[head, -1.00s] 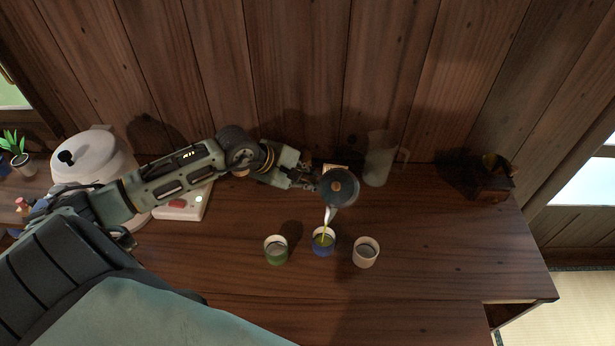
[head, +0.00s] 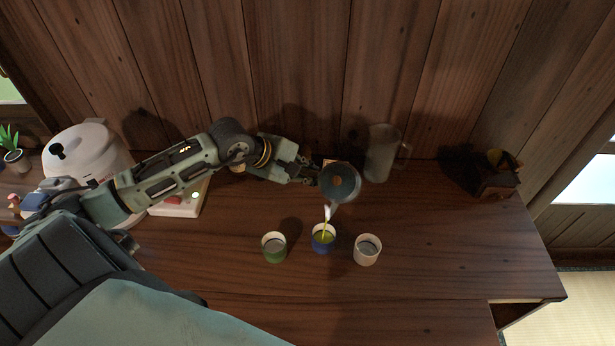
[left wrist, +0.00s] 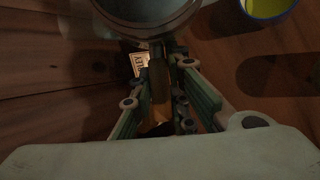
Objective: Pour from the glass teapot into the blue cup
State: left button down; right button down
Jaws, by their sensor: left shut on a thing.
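My left gripper (head: 308,171) is shut on the handle of the round glass teapot (head: 342,184), which it holds tilted above the table. A yellow-green stream runs from the spout into the blue cup (head: 323,247), the middle one of three cups. Yellow-green liquid shows inside this cup. In the left wrist view, the gripper (left wrist: 160,80) has its fingers around the handle, the teapot (left wrist: 150,28) is at the top and the blue cup (left wrist: 290,12) is at the top right, partly cut off. My right gripper is not in view.
A green cup (head: 274,252) stands left of the blue cup and a white cup (head: 367,255) right of it. A grey translucent pitcher (head: 381,155) stands behind the teapot. A white rice cooker (head: 88,155) is at the left. The table's right side is clear up to a dark wooden box (head: 494,181).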

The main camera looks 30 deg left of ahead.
pick_arm(q)
jog(key=shift+w+f+b, duration=0.1)
jog(key=shift+f+b, duration=0.05)
jog(key=shift+b, duration=0.45)
jog(key=shift+a+r+p, duration=0.1)
jog(key=shift+r+p, duration=0.2)
jog(key=shift+p, duration=0.4)
jog(key=shift+g+p, duration=0.4)
jog(key=g+p, duration=0.1)
jog(key=f+g+p, duration=0.1)
jog(key=p, duration=0.1)
jog(key=shift+w+n+p, duration=0.3)
jog(key=shift+w, duration=0.05)
jog(key=shift+f+g, duration=0.25)
jog(key=shift+g, duration=0.55)
jog(key=shift+f+n+g+h, duration=0.25)
jog(key=shift+n+g+h, duration=0.15)
jog(key=shift+g, duration=0.5)
jog(key=shift+s+g, duration=0.1)
jog(key=shift+g, duration=0.3)
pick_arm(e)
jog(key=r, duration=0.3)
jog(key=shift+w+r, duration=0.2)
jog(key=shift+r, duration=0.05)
